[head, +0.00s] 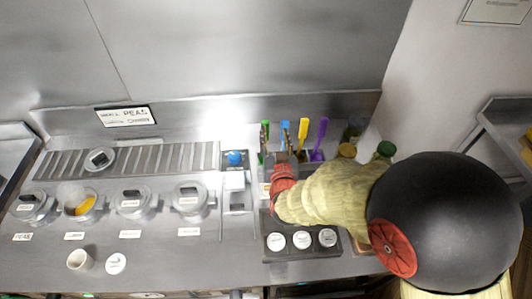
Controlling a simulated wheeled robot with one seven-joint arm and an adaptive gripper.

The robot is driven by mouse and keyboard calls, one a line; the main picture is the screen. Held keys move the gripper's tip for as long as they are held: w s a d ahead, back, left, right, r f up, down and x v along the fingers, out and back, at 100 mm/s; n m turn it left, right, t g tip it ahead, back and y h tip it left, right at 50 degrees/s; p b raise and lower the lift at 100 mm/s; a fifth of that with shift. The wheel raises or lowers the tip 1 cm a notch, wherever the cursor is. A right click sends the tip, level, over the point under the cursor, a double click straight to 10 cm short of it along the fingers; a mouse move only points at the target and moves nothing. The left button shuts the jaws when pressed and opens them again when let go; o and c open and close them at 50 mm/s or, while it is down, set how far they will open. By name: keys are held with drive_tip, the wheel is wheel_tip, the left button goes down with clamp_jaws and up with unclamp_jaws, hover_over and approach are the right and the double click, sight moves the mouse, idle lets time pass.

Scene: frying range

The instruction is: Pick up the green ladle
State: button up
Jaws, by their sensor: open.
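The green ladle (261,146) stands upright at the left end of a row of coloured handles, behind the dark counter unit. Only its green handle shows clearly; its lower part is hidden. My gripper (280,158) reaches in from the right, just beside the green handle and in front of the blue one. It is open. The fingers are small and partly hidden by my arm, and I cannot tell whether they touch the handle.
Blue (285,133), yellow (303,132) and purple (320,135) handles stand close on the right. Bottles (385,149) stand further right. Lidded pots (133,203), a cup (80,259) and white-lidded jars (302,240) occupy the counter. A steel wall rises behind.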

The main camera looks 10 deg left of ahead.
drive_tip(key=shift+n+t, duration=0.3)
drive_tip(key=shift+t, duration=0.6)
drive_tip(key=shift+w+a+f, duration=0.2)
drive_tip(key=shift+w+a, duration=0.5)
drive_tip(key=shift+w, duration=0.25)
drive_tip(key=shift+w+a+f, duration=0.25)
drive_tip(key=shift+w+a, duration=0.4)
drive_tip(key=shift+w, duration=0.3)
drive_tip(key=shift+w+a+f, duration=0.2)
drive_tip(key=shift+w+a, duration=0.5)
drive_tip(key=shift+w, duration=0.25)
drive_tip(key=shift+c, duration=1.3)
drive_tip(key=c, duration=0.7)
drive_tip(key=shift+r, duration=0.1)
clamp_jaws()
